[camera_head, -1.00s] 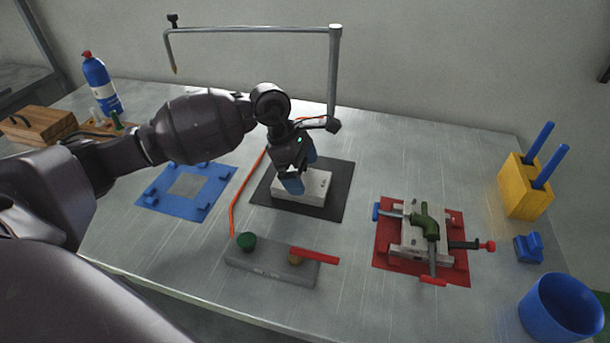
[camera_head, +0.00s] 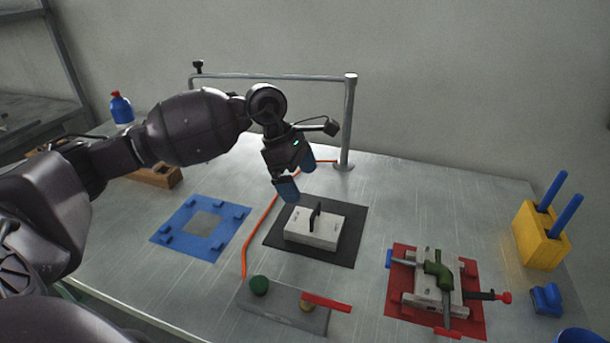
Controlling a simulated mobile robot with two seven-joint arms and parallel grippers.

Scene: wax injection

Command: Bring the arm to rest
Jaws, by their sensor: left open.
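My left arm comes in from the left in the head view. My left gripper (camera_head: 299,177), with blue fingertips, is open and empty. It hangs above and behind a pale block with a dark upright fin (camera_head: 311,236), apart from it in the picture. The block lies on a black mat (camera_head: 347,247) in the middle of the table. My right gripper is not in view.
A clamp fixture (camera_head: 437,284) sits on a red mat at right. A blue frame mat (camera_head: 175,240) lies at left. A grey valve plate (camera_head: 270,305) is in front. A metal post (camera_head: 347,120) with a crossbar rises behind the gripper. A yellow holder (camera_head: 540,240) stands far right.

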